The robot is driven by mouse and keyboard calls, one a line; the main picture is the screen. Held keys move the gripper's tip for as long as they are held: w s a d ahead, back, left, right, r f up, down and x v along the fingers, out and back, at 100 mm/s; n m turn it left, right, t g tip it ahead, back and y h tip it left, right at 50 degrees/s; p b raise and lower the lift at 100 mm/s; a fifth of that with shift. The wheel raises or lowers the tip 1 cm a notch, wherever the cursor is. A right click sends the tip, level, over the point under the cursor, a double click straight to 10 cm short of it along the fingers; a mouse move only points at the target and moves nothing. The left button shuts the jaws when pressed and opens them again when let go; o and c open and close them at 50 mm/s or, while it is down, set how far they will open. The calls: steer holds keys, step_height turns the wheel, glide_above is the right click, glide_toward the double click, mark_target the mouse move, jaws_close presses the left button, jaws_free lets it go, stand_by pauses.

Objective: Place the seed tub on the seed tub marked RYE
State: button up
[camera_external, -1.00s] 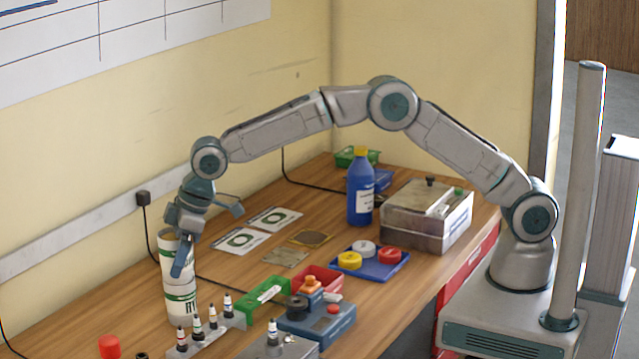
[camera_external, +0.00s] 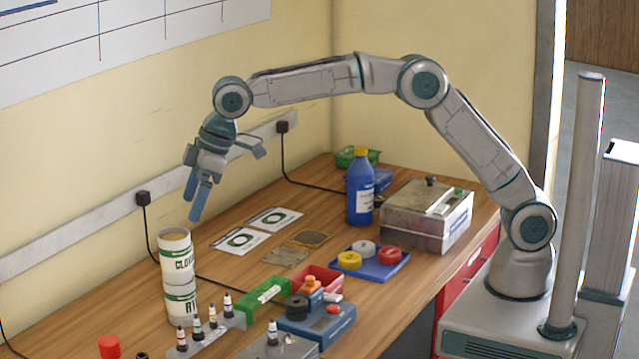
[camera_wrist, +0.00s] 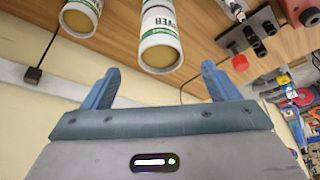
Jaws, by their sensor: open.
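A white seed tub with green bands, lettered CLOV in the outside view (camera_external: 177,262), stands on a second white tub (camera_external: 181,302) whose visible letters begin RY. The two look roughly in line and upright. The upper tub's round tan top is uncovered by my gripper. My gripper (camera_external: 195,200) is open and empty, above and to the right of the stack, apart from it. In the wrist view my two blue fingers (camera_wrist: 159,76) are spread, and the upper tub (camera_wrist: 160,30) shows ahead between them, lettered OVER. The lower tub is mostly hidden there.
Another tub (camera_wrist: 82,15) shows in the wrist view. A rack of small dropper bottles (camera_external: 205,335) stands close right of the stack, with a red cap (camera_external: 109,346) in front. A wall plug (camera_external: 143,199) and cable are behind. Cards (camera_external: 240,241) lie on clear bench to the right.

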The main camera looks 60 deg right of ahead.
steer(key=s+d+r+m+h, duration=0.1)
steer(key=s+d+r, duration=0.15)
steer(key=d, duration=0.55)
steer(key=s+d+r+m, duration=0.15)
steer(key=s+d, duration=0.25)
steer(key=d, duration=0.5)
steer(key=s+d+r+m+h, duration=0.15)
steer(key=s+d, duration=0.25)
steer(key=d, duration=0.4)
steer(key=s+d+f+m, duration=0.2)
steer(key=s+d+f, duration=0.2)
steer(key=s+d, duration=0.4)
steer(key=s+d+f+m, duration=0.3)
steer(key=s+d, duration=0.4)
steer(key=s, duration=0.6)
steer(key=shift+d+f+h, duration=0.35)
steer(key=shift+d+f, duration=0.05)
steer(key=shift+f, duration=0.2)
